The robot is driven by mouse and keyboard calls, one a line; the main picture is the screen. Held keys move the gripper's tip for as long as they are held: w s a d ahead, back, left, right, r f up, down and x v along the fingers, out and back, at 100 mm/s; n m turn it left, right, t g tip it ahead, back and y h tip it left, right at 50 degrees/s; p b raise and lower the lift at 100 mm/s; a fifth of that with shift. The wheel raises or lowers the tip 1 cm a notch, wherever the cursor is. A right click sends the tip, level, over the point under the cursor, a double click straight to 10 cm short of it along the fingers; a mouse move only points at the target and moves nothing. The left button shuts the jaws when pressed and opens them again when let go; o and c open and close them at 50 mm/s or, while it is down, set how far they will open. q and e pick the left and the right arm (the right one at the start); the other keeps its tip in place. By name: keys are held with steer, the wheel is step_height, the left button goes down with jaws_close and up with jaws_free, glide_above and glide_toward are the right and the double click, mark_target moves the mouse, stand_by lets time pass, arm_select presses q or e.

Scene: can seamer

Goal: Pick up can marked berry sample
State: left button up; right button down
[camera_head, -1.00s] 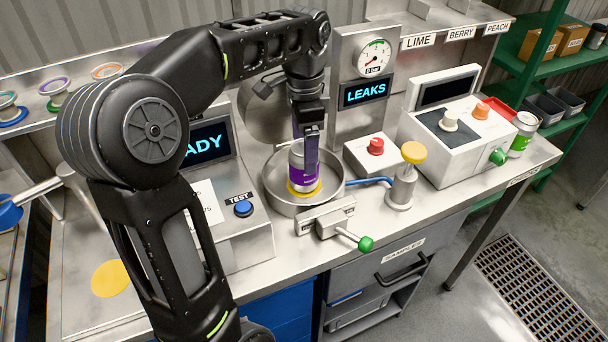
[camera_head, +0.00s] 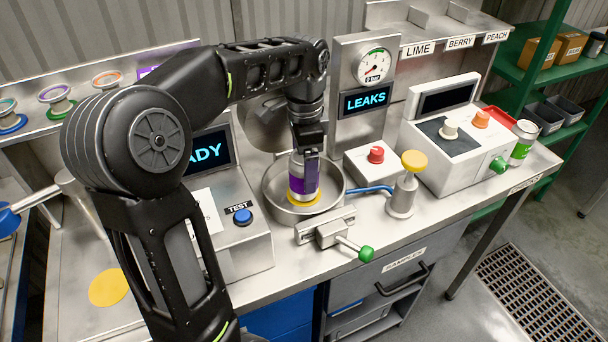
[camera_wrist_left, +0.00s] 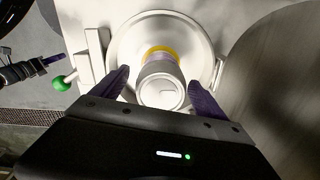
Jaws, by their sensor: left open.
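A purple can with a silver lid (camera_head: 296,180) stands upright on a yellow disc in a round metal bowl (camera_head: 275,205). Its label is too blurred and covered to read. In the left wrist view, the can (camera_wrist_left: 160,88) shows its lid toward the camera. My left gripper (camera_head: 308,188) comes down over the can from above. Its purple fingers stand on either side of the can, open, with gaps visible in the left wrist view (camera_wrist_left: 160,80). My right gripper (camera_wrist_left: 50,62) shows at the left edge of the left wrist view, away from the can; its opening is unclear.
A clamp with a green-knobbed lever (camera_head: 366,253) sits before the bowl. A yellow-topped post (camera_head: 403,185) and a red-button box (camera_head: 374,160) stand to its right. The gauge panel (camera_head: 364,100) reads LEAKS. The TEST button box (camera_head: 243,216) is left. Another can (camera_head: 523,140) stands far right.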

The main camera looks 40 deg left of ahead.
arm_select(q)
step_height(320, 180, down, 5)
steer(key=shift+w+f, duration=0.1)
stand_by(0.3)
stand_by(0.4)
jaws_close()
stand_by(0.8)
